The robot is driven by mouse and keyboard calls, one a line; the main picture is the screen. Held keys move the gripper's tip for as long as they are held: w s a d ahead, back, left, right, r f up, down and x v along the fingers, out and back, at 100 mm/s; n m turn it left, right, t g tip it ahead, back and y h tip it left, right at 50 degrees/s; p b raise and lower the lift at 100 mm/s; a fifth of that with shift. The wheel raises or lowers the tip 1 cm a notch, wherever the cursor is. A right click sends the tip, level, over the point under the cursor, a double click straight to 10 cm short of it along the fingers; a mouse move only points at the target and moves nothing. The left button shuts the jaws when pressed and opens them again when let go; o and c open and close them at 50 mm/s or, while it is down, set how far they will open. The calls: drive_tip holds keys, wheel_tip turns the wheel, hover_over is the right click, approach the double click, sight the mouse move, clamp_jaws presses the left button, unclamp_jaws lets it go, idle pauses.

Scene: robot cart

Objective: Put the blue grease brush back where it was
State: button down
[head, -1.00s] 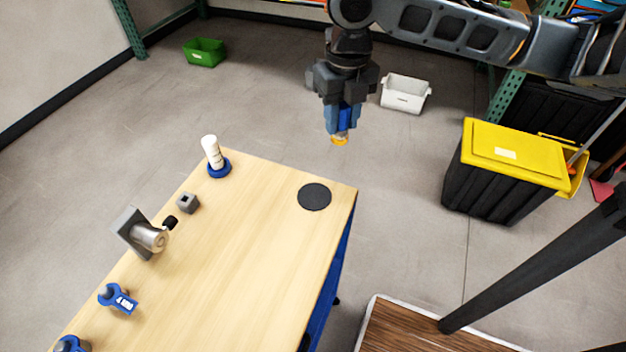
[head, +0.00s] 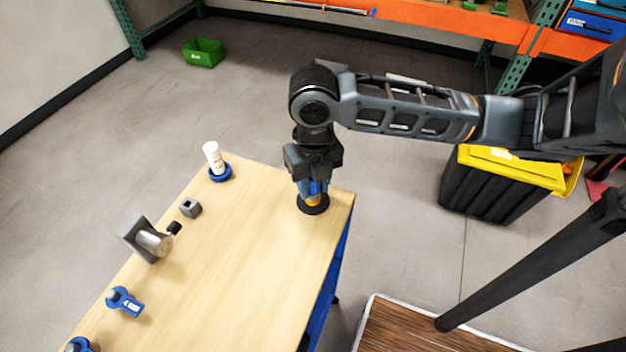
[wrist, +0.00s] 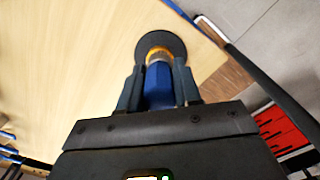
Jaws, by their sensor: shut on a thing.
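The blue grease brush (wrist: 158,85) is held upright between the fingers of my gripper (wrist: 158,75), with its yellow-orange end pointing down. In the head view my gripper (head: 313,188) is at the far right corner of the wooden table top, with the brush's orange end (head: 314,199) over the round black pad (head: 322,209). In the wrist view the brush's lower end lies against the middle of the black pad (wrist: 176,41). I cannot tell whether it touches the pad. My fingers hide part of the brush.
On the table's (head: 232,262) left side stand a white bottle in a blue ring (head: 221,174), a small grey block (head: 190,207), a grey bracket with a metal cylinder (head: 146,239) and a blue clip (head: 124,301). The table's middle is clear. A yellow-lidded black bin (head: 489,193) stands right.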

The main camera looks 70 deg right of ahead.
drive_tip(key=c, duration=0.8)
unclamp_jaws()
drive_tip(key=shift+r, duration=0.1)
